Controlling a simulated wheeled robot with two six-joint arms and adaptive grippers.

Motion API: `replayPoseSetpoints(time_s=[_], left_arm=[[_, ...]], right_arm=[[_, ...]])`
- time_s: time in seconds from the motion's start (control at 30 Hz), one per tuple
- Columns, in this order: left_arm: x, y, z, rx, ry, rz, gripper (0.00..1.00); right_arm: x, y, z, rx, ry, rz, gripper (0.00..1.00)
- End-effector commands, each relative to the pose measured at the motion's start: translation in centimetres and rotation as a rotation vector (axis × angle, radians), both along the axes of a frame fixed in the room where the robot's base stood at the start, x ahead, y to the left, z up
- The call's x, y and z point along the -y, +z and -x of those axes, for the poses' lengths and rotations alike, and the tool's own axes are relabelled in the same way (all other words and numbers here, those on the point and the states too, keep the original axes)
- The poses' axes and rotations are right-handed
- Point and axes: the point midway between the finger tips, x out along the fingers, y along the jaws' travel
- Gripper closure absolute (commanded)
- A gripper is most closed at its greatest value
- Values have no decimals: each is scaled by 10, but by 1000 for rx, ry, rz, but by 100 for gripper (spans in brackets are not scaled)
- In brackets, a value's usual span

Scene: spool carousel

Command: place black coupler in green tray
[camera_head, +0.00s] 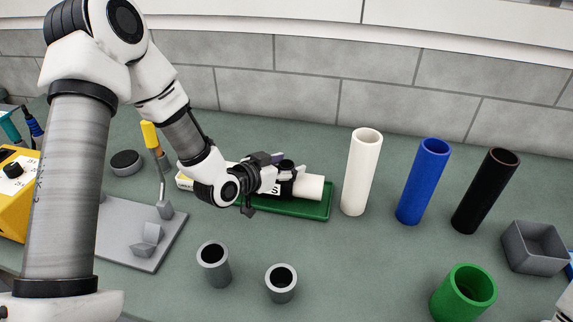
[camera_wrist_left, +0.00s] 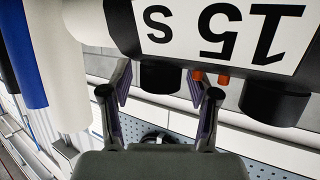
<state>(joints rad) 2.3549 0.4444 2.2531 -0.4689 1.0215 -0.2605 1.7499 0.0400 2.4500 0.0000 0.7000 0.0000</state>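The green tray (camera_head: 314,213) lies on the bench at the middle, partly covered by my left gripper and the things over it. A white cylindrical piece (camera_head: 310,187) with black parts (camera_head: 287,167) lies along the tray. The wrist view shows its white label "15 S" (camera_wrist_left: 226,28) and two short black stubs (camera_wrist_left: 270,103). I cannot tell which black part is the coupler. My left gripper (camera_head: 277,172) (camera_wrist_left: 160,92) is over the tray; its fingers are apart on either side of one stub, with gaps visible.
White (camera_head: 361,175), blue (camera_head: 423,183) and black (camera_head: 485,192) tubes stand right of the tray. A green cup (camera_head: 465,293) and grey box (camera_head: 534,248) are at right. Two grey cups (camera_head: 213,264) (camera_head: 281,284) stand in front. A grey fixture (camera_head: 135,235) is left.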

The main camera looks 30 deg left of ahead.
Motion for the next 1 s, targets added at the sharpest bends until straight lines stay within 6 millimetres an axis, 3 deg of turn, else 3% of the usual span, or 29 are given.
replayPoseSetpoints(time_s=[0.27,0.73,0.8,1.0], left_arm=[[-1,4,2,1,2,2,39],[-21,36,82,2,3,10,39],[-22,45,85,-7,0,-2,39],[-26,49,96,-7,1,-5,39]], right_arm=[[0,2,0,0,0,0,100],[0,9,0,0,0,0,100],[0,33,0,-1,0,0,100],[0,78,0,1,0,0,100]])
